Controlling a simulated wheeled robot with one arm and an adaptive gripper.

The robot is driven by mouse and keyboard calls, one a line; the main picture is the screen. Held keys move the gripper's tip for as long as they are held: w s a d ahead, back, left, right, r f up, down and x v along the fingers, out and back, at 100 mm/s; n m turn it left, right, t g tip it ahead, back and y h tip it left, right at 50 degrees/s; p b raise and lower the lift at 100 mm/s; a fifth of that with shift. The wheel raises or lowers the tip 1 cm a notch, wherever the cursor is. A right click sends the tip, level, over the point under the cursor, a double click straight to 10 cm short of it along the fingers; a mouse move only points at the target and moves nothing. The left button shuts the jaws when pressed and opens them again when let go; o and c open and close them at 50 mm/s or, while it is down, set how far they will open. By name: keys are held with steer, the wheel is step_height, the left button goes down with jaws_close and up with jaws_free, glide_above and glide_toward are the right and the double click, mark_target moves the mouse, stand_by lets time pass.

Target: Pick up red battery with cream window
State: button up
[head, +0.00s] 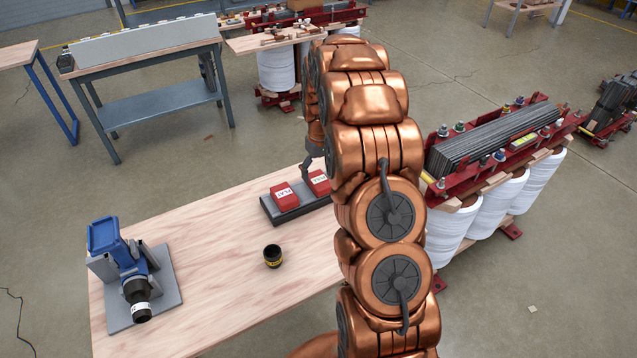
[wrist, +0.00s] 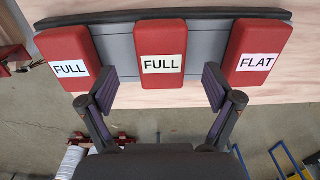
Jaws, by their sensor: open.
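Three red batteries sit side by side on a grey holder (wrist: 205,52) in the wrist view. The middle battery (wrist: 162,32) has a cream window reading FULL. The left battery (wrist: 62,44) has a white window reading FULL, and the right battery (wrist: 256,38) a white window reading FLAT. My gripper (wrist: 160,84) is open and empty, its fingertips either side of the middle battery's near end in the picture; I cannot tell the height gap. In the head view two batteries show, the FLAT one (head: 285,197) and another (head: 319,183); my arm hides the rest.
The batteries' wooden table (head: 215,240) also holds a small black cup-like part (head: 272,256) and a blue device on a grey stand (head: 120,260). A transformer-like unit (head: 500,150) stands at right. The table's middle is mostly clear.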

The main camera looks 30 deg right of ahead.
mark_target(319, 179)
steer(key=shift+w+f+p, duration=0.2)
steer(key=shift+f+p, duration=0.3)
steer(key=shift+f, duration=0.25)
step_height(319, 179, down, 2)
steer(key=shift+f+p, duration=0.1)
steer(key=shift+p, duration=0.25)
steer(key=shift+w+f, duration=0.1)
steer(key=shift+f, duration=0.3)
steer(key=shift+f+b, duration=0.25)
steer(key=shift+b, duration=0.1)
steer(key=c, duration=1.5)
steer(key=shift+r, duration=0.15)
